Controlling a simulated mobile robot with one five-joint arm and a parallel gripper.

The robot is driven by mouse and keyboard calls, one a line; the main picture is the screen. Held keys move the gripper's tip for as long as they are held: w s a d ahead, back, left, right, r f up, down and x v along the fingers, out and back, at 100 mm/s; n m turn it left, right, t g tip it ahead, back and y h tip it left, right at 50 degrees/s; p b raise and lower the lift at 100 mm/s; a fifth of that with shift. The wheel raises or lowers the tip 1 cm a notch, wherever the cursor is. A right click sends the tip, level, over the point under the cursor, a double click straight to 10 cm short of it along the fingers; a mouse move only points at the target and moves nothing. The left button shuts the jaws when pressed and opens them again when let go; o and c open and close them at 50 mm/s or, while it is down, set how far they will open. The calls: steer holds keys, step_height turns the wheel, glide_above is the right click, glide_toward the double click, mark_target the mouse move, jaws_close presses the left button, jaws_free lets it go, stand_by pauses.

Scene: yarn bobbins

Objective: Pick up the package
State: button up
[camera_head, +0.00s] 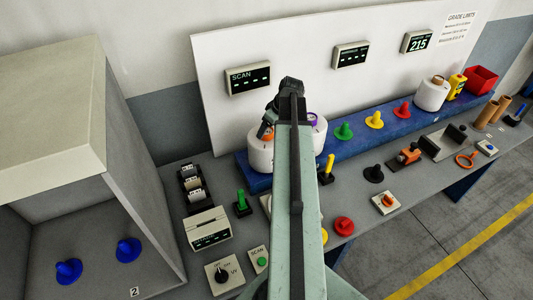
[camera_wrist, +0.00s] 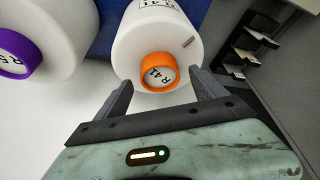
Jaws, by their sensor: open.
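A white yarn package with an orange core end marked R 41 is in the upper middle of the wrist view (camera_wrist: 140,42). In the head view this white package (camera_head: 258,154) stands on the blue rail, partly behind my arm. My gripper (camera_wrist: 160,78) is open, with one finger at each side of the orange end, and nothing is clearly held. Whether the fingers touch the package I cannot tell. A second white package with a purple core end (camera_wrist: 40,35) lies left in the wrist view. In the head view it (camera_head: 320,138) is right of my arm, partly hidden.
The blue rail (camera_head: 345,152) also carries green, yellow and red pegs and another white package (camera_head: 431,95). A grey cabinet (camera_head: 60,110) stands left. A label rack (camera_head: 193,187) and a printer-like box (camera_head: 208,229) stand on the bench. A red bin (camera_head: 481,79) is far right.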

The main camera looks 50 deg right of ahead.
steer(key=shift+x, duration=0.95)
steer(key=shift+s+r, duration=0.15)
steer(key=shift+r, duration=0.05)
jaws_close()
step_height(320, 180, up, 10)
steer(key=p, duration=1)
steer(key=shift+f, duration=0.1)
